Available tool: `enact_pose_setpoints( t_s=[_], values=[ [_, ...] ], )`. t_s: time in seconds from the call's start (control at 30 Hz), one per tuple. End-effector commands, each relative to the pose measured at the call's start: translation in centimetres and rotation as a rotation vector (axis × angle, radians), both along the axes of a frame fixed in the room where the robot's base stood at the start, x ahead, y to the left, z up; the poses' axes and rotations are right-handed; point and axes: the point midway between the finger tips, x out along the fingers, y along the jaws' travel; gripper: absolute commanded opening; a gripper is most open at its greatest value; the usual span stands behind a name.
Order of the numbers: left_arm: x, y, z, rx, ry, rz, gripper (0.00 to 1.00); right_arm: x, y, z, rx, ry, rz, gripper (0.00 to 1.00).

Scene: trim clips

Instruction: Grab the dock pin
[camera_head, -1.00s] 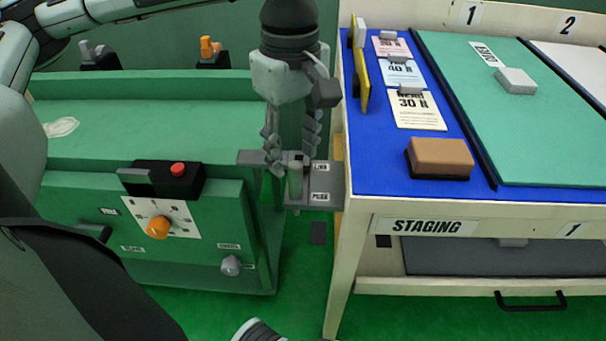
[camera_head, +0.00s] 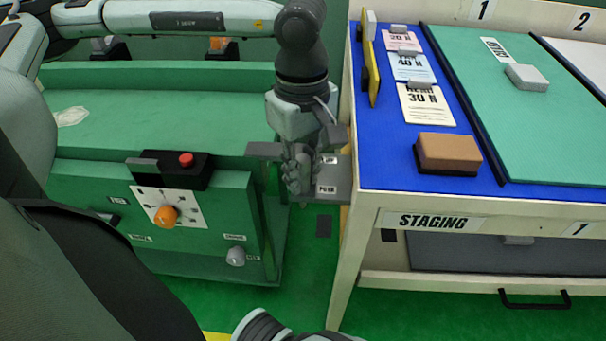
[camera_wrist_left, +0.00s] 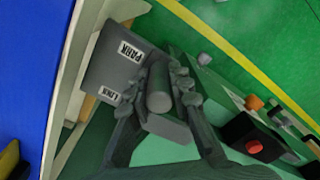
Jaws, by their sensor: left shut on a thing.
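The dock pin (camera_wrist_left: 159,88) is a short grey cylinder. In the left wrist view it stands between the two fingers of my left gripper (camera_wrist_left: 172,90), which is shut on it. In the head view my left gripper (camera_head: 299,178) reaches down over the grey bracket plate (camera_head: 338,176) between the green cart and the staging table, and its fingers hide most of the pin. The plate also shows in the left wrist view (camera_wrist_left: 108,68), with a PARK label and a second label. My right gripper is not in view.
The green cart (camera_head: 165,85) stands at the left, with an orange knob (camera_head: 166,216) and a red button (camera_head: 186,159). The staging table (camera_head: 455,200) is close at the right and carries a brown block (camera_head: 447,153) and cards. A narrow gap separates cart and table.

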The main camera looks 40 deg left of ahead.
Motion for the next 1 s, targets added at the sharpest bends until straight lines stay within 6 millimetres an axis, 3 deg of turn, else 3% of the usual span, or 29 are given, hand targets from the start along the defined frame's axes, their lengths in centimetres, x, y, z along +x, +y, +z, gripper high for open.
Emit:
enact_pose_setpoints(
  t_s=[0.43,0.8,1.0],
  values=[
    [0.1,0.0,0.7,0.0,-0.003,0.0,0.0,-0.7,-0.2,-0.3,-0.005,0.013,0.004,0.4],
    [0.1,0.0,7.5,-0.001,-0.005,0.0,0.0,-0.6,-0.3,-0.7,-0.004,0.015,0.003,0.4],
    [0.0,-0.1,9.7,0.0,-0.001,-0.001,0.0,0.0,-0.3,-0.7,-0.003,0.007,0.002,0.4]
  ],
)
